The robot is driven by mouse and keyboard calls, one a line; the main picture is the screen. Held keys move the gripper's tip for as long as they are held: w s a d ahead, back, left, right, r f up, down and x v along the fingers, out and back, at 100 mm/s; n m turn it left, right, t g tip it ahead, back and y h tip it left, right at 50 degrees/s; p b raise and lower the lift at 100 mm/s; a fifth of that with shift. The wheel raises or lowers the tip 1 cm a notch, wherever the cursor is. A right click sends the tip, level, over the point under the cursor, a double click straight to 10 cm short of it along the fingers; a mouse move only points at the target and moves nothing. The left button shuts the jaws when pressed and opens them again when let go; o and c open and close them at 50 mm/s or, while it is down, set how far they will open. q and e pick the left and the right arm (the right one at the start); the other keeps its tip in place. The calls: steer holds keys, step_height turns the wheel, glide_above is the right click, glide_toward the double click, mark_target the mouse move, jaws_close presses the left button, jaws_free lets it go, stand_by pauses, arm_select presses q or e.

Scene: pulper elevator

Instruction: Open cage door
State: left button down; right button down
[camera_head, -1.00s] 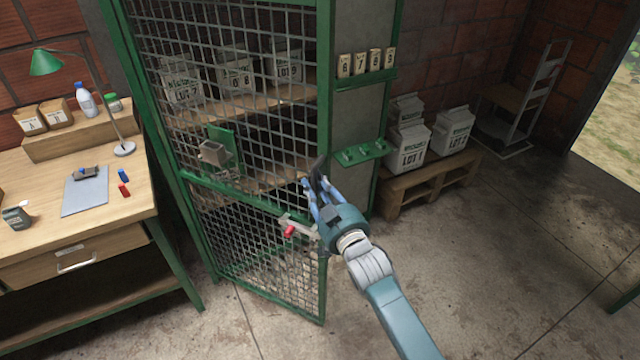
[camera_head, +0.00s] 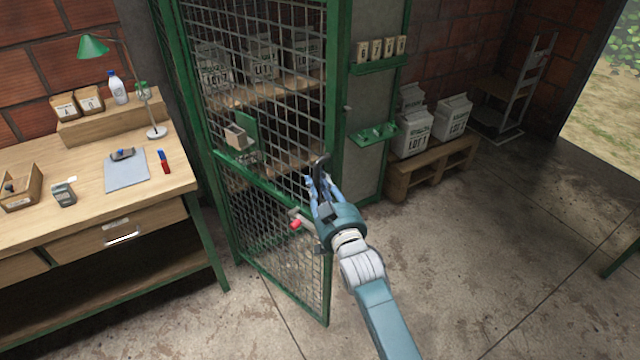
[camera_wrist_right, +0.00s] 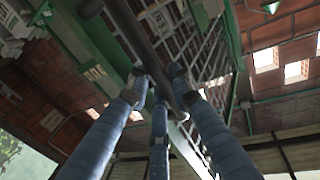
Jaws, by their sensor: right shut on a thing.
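The cage door (camera_head: 264,179) is a green frame with wire mesh, left of centre in the head view. It stands swung out toward me, its free edge on the right. A dark bar handle (camera_wrist_right: 138,38) crosses the right wrist view. My right gripper (camera_head: 317,172) is shut on this handle at the door's free edge; its blue fingers (camera_wrist_right: 155,85) close around the bar. A latch with a red knob (camera_head: 296,223) sits just below the gripper on the door. The fingers partly hide the handle in the head view. My left gripper is out of view.
A wooden workbench (camera_head: 150,185) with a green lamp (camera_head: 93,46) stands left of the cage. White sacks (camera_head: 413,135) sit on a wooden pallet (camera_head: 432,170) at the right. A hand truck (camera_head: 520,85) stands behind. The concrete floor (camera_head: 480,270) at the right is clear.

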steer(key=shift+d, duration=0.15)
steer(key=c, duration=1.5)
jaws_free()
steer(key=shift+c, duration=0.2)
steer(key=shift+s, duration=0.15)
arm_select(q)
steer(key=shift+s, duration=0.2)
arm_select(e)
steer(key=v, duration=1.2)
